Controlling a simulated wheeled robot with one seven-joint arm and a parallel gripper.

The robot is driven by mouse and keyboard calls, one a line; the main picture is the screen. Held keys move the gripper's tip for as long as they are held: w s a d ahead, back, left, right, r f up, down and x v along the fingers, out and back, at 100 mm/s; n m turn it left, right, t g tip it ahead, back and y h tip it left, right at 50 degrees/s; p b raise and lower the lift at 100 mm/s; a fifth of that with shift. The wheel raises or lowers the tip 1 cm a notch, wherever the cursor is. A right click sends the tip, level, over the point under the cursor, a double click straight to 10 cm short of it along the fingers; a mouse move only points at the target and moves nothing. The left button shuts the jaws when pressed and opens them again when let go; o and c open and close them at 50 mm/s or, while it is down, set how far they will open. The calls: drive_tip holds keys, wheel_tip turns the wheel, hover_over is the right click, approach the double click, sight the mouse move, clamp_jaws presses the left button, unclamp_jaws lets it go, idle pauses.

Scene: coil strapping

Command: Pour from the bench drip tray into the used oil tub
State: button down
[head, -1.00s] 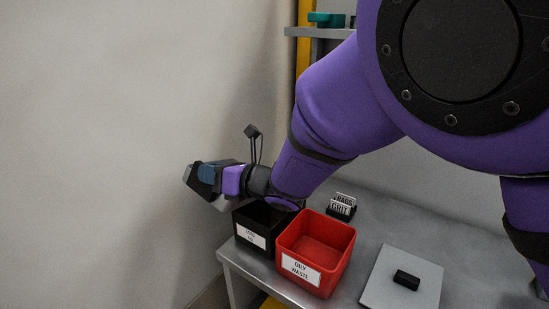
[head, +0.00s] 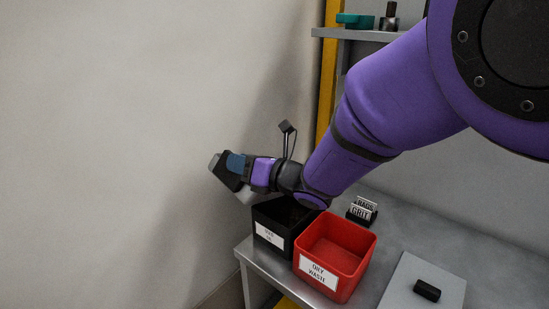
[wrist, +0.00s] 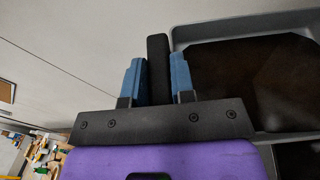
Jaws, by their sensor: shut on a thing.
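My gripper (head: 236,162) is shut on the black handle (wrist: 158,70) of the bench drip tray, between its blue fingers. In the wrist view the drip tray (wrist: 225,27) has a grey rim and a dark brown inside. In the head view only grey bits of the tray (head: 245,196) show past the gripper, and it looks tilted. The used oil tub (head: 269,236) is a black open box with a white label at the bench's left corner. My gripper is above and left of it. My wrist hides part of its opening, and I cannot see its contents.
A red oily waste bin (head: 342,283) stands right beside the black tub. Behind it are small rags and grit signs (head: 362,210). A grey plate (head: 402,272) with a black block (head: 427,290) lies to the right. A wall is at the left; a shelf (head: 352,33) is above.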

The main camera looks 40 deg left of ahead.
drive_tip(key=shift+w+d+r, duration=0.1)
drive_tip(key=shift+r, duration=0.05)
drive_tip(key=shift+w+d+r+m+y, duration=0.35)
drive_tip(key=shift+w+r+m+y, duration=0.05)
drive_tip(key=shift+w+r, duration=0.15)
drive_tip(key=shift+w+d+r, duration=0.1)
idle(0.5)
drive_tip(key=shift+w+d+r+m+y, duration=0.4)
drive_tip(key=shift+w+r+m, duration=0.1)
drive_tip(key=shift+w+r, duration=0.05)
drive_tip(key=shift+w+d+r, duration=0.1)
drive_tip(key=shift+w, duration=0.05)
idle(0.4)
drive_tip(key=shift+w+d+r+m+y, duration=0.3)
drive_tip(key=shift+w+d+r+m, duration=0.1)
drive_tip(key=shift+w+m, duration=0.15)
drive_tip(key=shift+w+d, duration=0.1)
drive_tip(key=shift+w, duration=0.05)
idle(0.3)
